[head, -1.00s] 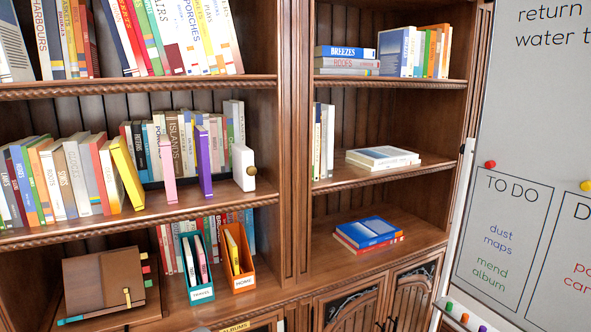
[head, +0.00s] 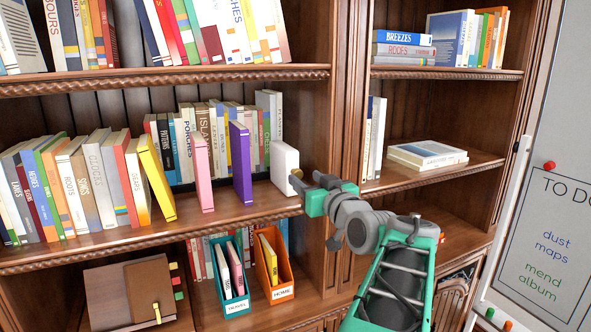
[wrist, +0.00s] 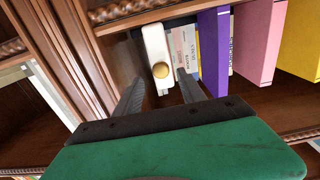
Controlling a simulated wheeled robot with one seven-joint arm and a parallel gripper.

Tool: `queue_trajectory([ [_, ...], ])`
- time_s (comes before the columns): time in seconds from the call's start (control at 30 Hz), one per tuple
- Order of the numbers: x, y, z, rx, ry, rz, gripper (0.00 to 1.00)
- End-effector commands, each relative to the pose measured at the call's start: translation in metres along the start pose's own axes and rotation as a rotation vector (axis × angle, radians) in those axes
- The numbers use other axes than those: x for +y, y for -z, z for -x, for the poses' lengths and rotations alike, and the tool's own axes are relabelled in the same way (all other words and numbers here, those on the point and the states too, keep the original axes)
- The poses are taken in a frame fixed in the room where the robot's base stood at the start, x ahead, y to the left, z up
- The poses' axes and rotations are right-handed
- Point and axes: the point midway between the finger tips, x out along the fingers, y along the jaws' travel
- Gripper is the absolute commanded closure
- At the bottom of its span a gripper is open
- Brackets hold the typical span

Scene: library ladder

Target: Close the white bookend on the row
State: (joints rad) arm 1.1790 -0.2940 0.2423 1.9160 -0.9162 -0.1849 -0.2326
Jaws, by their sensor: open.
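The white bookend (head: 284,167) stands upright on the middle shelf at the right end of the row, with a round brass knob on its front. In the wrist view the bookend (wrist: 155,50) and its knob (wrist: 160,70) show ahead, between my finger lines. My gripper (head: 305,182) is open and close in front of the knob; I cannot tell whether a finger touches it. The purple book (head: 240,162) stands left of the bookend with a gap, then the pink book (head: 203,172) and the leaning yellow book (head: 156,177). My gripper also shows in the wrist view (wrist: 158,85).
A wooden upright (head: 343,100) rises just right of the bookend. The shelf above (head: 180,75) overhangs the row. An orange file box (head: 280,285) and a teal one (head: 236,300) stand on the shelf below. A whiteboard (head: 550,200) is at the right.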

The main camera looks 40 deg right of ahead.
Motion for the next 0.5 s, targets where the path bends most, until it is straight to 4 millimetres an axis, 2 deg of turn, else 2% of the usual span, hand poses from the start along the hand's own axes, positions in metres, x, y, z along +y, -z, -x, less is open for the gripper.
queue_trajectory([
  [0.1, -0.003, 0.003, -0.026, -0.003, 0.008, -0.003, 0.53],
  [0.2, -0.003, 0.003, -0.041, -0.002, 0.005, -0.002, 0.53],
  [0.3, -0.002, 0.001, -0.05, -0.003, 0.003, -0.002, 0.53],
  [0.5, 0.0, -0.001, -0.051, -0.002, -0.001, -0.001, 0.53],
])
